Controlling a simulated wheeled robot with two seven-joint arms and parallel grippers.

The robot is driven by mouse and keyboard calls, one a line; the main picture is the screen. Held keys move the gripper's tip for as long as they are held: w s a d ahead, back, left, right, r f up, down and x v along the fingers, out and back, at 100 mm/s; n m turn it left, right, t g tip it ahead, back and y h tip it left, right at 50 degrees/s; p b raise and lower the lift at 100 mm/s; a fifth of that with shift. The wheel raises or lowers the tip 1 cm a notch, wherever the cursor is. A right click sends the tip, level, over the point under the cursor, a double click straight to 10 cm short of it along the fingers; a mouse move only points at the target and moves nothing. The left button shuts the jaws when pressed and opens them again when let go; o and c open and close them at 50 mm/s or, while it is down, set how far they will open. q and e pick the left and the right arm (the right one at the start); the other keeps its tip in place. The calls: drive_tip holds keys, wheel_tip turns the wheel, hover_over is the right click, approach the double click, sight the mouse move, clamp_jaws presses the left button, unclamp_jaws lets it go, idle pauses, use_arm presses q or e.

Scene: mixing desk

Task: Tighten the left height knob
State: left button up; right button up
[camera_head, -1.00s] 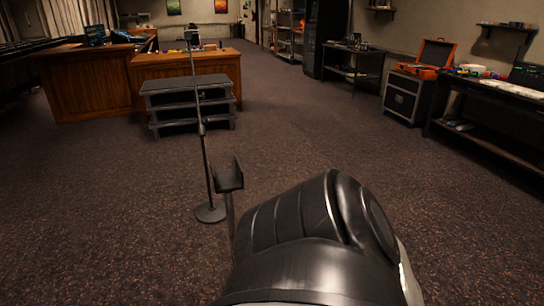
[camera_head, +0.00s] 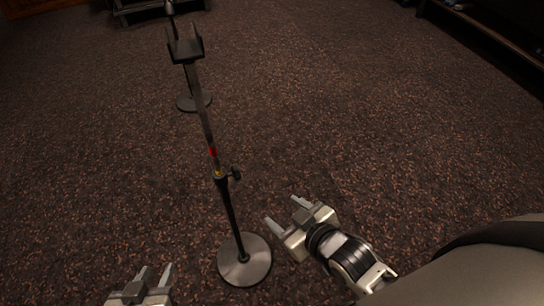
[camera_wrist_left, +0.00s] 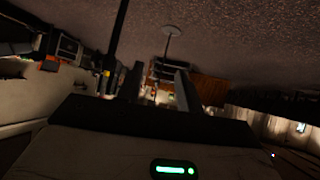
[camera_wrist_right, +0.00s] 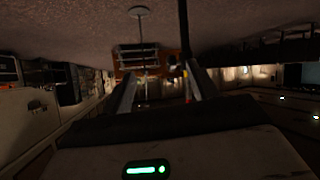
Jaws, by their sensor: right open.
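A dark stand with a forked cradle (camera_head: 185,47) on top stands upright in front of me. Its thin pole (camera_head: 231,215) has red and yellow marks and rises from a round base (camera_head: 244,262). A small dark height knob (camera_head: 236,174) sticks out to the right of the pole, just below the marks. My right gripper (camera_head: 284,212) is open and empty, right of the pole, apart from it. My left gripper (camera_head: 154,271) is open and empty, lower left of the base. The pole also shows in the left wrist view (camera_wrist_left: 119,38) and right wrist view (camera_wrist_right: 184,30).
A second stand's round base (camera_head: 193,104) sits on the carpet behind the near stand. A low dark step unit (camera_head: 150,8) is at the far edge. A dark shelf (camera_head: 490,32) runs along the upper right. The carpet between is clear.

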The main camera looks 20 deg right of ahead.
drive_tip(key=w+d+f+n+t+y+b, duration=0.2)
drive_tip(key=w+n+t+b, duration=0.2)
drive_tip(key=w+n+b, duration=0.45)
drive_tip(key=m+g+y+b, duration=1.45)
drive_tip(key=m+b, duration=0.75)
drive_tip(key=m, duration=0.7)
approach(238, 172)
drive_tip(key=shift+g+h, duration=0.55)
drive_tip(key=shift+h, duration=0.3)
drive_tip(key=a, duration=0.3)
drive_tip(key=w+a, duration=0.1)
drive_tip(key=a, duration=0.5)
drive_tip(key=shift+w+a, duration=0.35)
drive_tip(key=shift+a, duration=0.05)
use_arm(q)
drive_tip(key=w+d+f+t+h, duration=0.1)
drive_tip(key=d+f+h, duration=0.1)
drive_tip(key=f, duration=0.4)
drive_tip(key=w+d+f+n+t+h, duration=0.1)
drive_tip(key=d+f+t+h, duration=0.1)
drive_tip(key=d+f, duration=0.3)
drive_tip(key=shift+w+d+f+h, duration=0.3)
drive_tip(key=shift+w+f+h, duration=0.15)
drive_tip(key=shift+h, duration=0.25)
use_arm(e)
drive_tip(key=c, duration=1)
